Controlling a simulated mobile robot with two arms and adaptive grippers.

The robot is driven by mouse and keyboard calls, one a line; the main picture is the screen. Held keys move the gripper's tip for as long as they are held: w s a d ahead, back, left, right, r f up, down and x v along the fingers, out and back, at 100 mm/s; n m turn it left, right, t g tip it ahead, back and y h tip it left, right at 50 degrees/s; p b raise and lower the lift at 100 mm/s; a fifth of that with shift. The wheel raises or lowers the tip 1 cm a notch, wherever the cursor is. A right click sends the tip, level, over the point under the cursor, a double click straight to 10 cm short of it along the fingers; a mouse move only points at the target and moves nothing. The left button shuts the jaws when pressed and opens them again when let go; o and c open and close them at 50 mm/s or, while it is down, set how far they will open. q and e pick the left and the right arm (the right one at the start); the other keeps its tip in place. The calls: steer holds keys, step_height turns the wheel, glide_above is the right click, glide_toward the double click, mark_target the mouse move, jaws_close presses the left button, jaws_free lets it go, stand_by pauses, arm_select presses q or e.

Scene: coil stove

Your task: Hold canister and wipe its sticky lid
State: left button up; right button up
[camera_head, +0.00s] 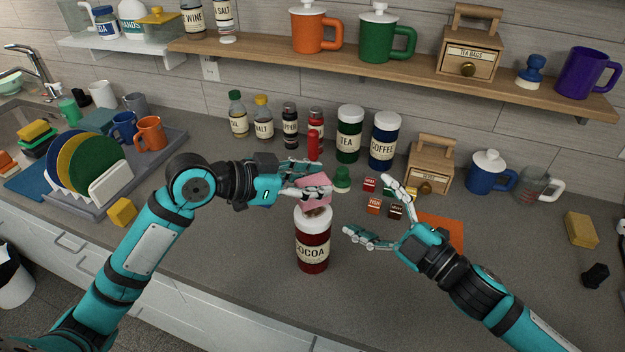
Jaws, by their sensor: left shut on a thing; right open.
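A dark red canister (312,254) labelled COCOA stands upright on the grey counter. Its white lid (303,224) has a brown smear (317,212) on top. My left gripper (320,179) is shut on a pink sponge (317,190), right over the lid. The sponge and fingers cover the lid's far part. I cannot tell whether the sponge touches the lid. My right gripper (366,206) is open and empty, to the right of the canister, its fingers spread and apart from it.
TEA (348,138) and COFFEE (384,143) canisters stand at the back. Small spice boxes (374,207) and an orange cloth (442,229) lie beyond my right gripper. A dish rack (100,208) with plates stands at left. The counter in front of the cocoa canister is clear.

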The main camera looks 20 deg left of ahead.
steer(key=w+d+r+m+t+h, duration=0.1)
steer(key=w+r+m+t+h, duration=0.25)
steer(key=r, duration=0.75)
steer(key=w+d+r+m+t+y, duration=0.15)
steer(key=w+r+t, duration=0.25)
steer(key=w+r, duration=0.5)
steer(key=n+g+h, duration=0.1)
steer(key=n+g, duration=1.2)
steer(key=n, duration=2.1)
glide_toward(327, 259)
steer(key=x, duration=0.2)
steer(key=shift+w+a, duration=0.2)
steer(key=shift+a, duration=0.05)
steer(key=shift+s+a+m, duration=0.15)
steer(key=shift+s+m, duration=0.05)
steer(key=shift+m, duration=0.3)
steer(key=shift+a+f, duration=0.1)
steer(key=shift+a, duration=0.15)
steer(key=x, duration=0.9)
steer(key=shift+w+a, duration=0.15)
steer(key=shift+a, duration=0.05)
